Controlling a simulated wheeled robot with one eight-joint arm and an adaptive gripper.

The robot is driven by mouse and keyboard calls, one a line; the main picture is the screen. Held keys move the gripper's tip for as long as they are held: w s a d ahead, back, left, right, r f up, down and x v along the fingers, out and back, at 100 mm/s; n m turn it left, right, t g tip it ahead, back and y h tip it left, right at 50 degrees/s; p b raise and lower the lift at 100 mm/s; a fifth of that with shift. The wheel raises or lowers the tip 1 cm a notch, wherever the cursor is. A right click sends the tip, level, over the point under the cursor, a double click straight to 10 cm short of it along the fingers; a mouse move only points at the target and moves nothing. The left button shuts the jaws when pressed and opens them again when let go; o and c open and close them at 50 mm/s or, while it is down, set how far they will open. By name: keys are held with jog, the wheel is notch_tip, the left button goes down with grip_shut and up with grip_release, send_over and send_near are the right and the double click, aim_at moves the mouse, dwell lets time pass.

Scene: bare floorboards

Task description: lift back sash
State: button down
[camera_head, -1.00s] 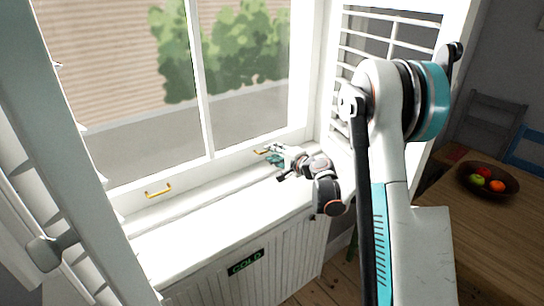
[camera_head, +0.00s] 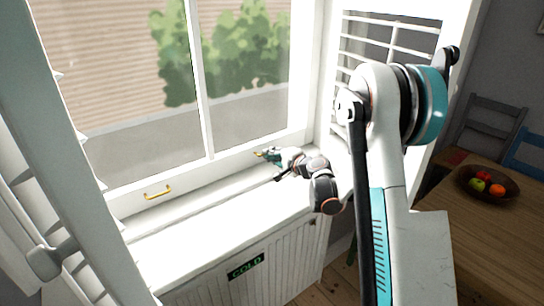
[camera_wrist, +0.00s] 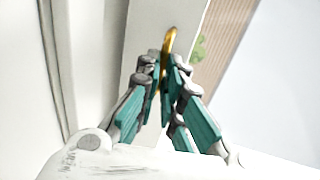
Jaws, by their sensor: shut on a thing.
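The window sash (camera_head: 230,160) is white, with two panes and a brass handle (camera_head: 158,192) at the left of its bottom rail. A second brass handle at the right of the rail is mostly behind my gripper (camera_head: 267,154) in the head view. In the wrist view this right handle (camera_wrist: 170,42) stands between the fingertips of my gripper (camera_wrist: 166,72), which are shut on it. The sash's bottom rail appears to sit down at the sill (camera_head: 190,220); no gap shows.
White louvred shutters stand folded at the left (camera_head: 60,170) and right (camera_head: 385,40) of the window. Below the sill is a white panelled front with a "COLD" sign (camera_head: 246,266). A wooden table (camera_head: 500,230) with a fruit bowl (camera_head: 490,185) and chairs stands at the right.

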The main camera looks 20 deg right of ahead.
notch_tip(320, 180, up, 13)
jog(key=p, duration=0.6)
jog(key=c, duration=1.8)
grip_release()
jog(key=shift+f, duration=0.1)
jog(key=shift+o, duration=0.2)
jog(key=shift+s, duration=0.1)
jog(key=v, duration=1.1)
jog(key=shift+s+d, duration=0.2)
jog(key=shift+s, duration=0.2)
